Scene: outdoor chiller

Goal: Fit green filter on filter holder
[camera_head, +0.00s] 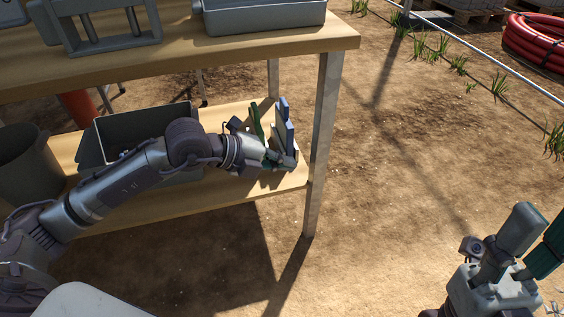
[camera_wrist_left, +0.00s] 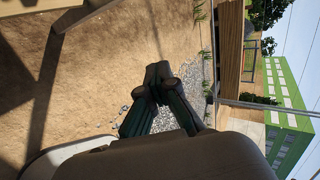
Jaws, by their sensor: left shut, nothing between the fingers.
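A thin green panel (camera_head: 256,121), which looks like the green filter, stands upright at the right end of the lower shelf. Blue panels (camera_head: 284,113) stand close beside it. My left gripper (camera_head: 288,162) is at the right end of this shelf, in front of the panels. In the left wrist view its fingers (camera_wrist_left: 160,82) meet at the tips, shut and empty. My right gripper (camera_head: 525,245) is at the bottom right, cut by the frame edge; its opening is unclear. I cannot tell which thing is the filter holder; a grey frame with two rods (camera_head: 104,32) stands on the upper table.
A grey bin (camera_head: 141,121) sits on the lower shelf (camera_head: 240,190) behind my left arm. A grey tray (camera_head: 262,18) lies on the upper table (camera_head: 200,55). A metal leg (camera_head: 325,130) stands right of the panels. Bare ground lies open to the right.

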